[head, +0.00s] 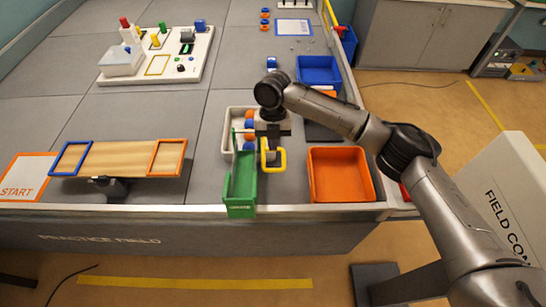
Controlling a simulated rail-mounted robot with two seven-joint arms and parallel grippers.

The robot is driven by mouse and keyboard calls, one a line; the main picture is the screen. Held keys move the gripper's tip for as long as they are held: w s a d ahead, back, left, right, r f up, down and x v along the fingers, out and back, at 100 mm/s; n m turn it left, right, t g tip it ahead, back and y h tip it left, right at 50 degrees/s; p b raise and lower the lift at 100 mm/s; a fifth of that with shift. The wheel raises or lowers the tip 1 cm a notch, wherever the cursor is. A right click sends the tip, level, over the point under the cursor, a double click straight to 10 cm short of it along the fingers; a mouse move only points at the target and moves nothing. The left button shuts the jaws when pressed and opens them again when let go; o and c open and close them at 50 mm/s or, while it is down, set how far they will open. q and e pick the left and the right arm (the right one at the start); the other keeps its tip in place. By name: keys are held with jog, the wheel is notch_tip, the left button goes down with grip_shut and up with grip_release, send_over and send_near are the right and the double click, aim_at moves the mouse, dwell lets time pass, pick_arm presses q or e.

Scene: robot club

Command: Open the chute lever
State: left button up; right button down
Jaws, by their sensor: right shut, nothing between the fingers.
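The green chute (241,182) stands at the front edge of the table, sloping toward the front. Behind it is a white bin (229,128) with blue and orange balls (249,136) in it. A yellow loop-shaped handle (281,163) sits just right of the chute; it looks like the lever. My right gripper (271,154) points down over the loop, its fingers shut and empty. The fingertips are at or inside the loop; I cannot tell whether they touch it. The gripper hides part of the bin and the loop's back. My left gripper is not in view.
An orange tray (312,180) stands close right of the loop, and a blue tray (319,70) farther back. A wooden seesaw board (122,157) lies at left beside the START mat (27,177). A white board with coloured parts (157,66) is at back left. The table's middle is clear.

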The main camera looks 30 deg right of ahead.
jog(key=b, duration=0.1)
send_over(273, 171)
jog(key=s+a, duration=0.1)
jog(key=s, duration=0.1)
jog(key=w+d+x, duration=0.1)
jog(key=w+x, duration=0.1)
jog(key=x, duration=0.8)
pick_arm(q)
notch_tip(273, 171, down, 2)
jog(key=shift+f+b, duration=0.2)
jog(key=shift+b, duration=0.45)
pick_arm(e)
jog(key=w+f, duration=0.1)
jog(key=d+f, duration=0.1)
jog(key=f, duration=0.1)
jog(key=shift+w, duration=0.4)
